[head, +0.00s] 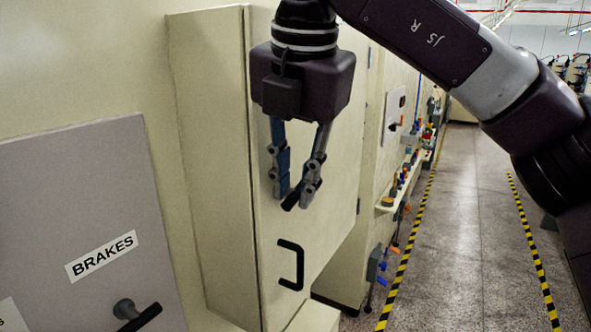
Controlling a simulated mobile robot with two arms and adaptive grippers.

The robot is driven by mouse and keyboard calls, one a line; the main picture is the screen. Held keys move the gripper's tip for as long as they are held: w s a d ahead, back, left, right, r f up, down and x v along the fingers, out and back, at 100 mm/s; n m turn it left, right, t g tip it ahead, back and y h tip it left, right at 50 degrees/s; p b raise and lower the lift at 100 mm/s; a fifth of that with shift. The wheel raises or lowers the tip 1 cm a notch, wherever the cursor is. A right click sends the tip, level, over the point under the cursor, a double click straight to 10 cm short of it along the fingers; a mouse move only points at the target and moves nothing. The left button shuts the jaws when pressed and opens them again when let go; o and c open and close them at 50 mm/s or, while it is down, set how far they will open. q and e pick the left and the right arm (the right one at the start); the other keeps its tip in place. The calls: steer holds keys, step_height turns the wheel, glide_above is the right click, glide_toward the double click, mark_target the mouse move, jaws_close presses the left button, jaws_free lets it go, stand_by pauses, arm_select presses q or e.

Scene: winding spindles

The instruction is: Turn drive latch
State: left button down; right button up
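My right gripper (292,190) points down in front of a cream cabinet door (285,222). A gap shows between its two fingers. A small dark, slanted bar end (290,202) shows low between the fingertips. It may be a latch handle on the door, but the fingers hide most of it. I cannot tell whether the fingers press on it. No label reading "drive" is visible. My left gripper is not in view.
A black pull handle (291,265) sits on the door below my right gripper. At left, a grey panel (70,200) labelled BRAKES (101,256) carries a black-barred latch (138,317). Beyond the door are shelves with small coloured parts (400,185). The aisle floor (460,220) at right is clear between striped lines.

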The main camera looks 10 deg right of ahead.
steer(key=v, duration=1.2)
steer(key=shift+o, duration=0.2)
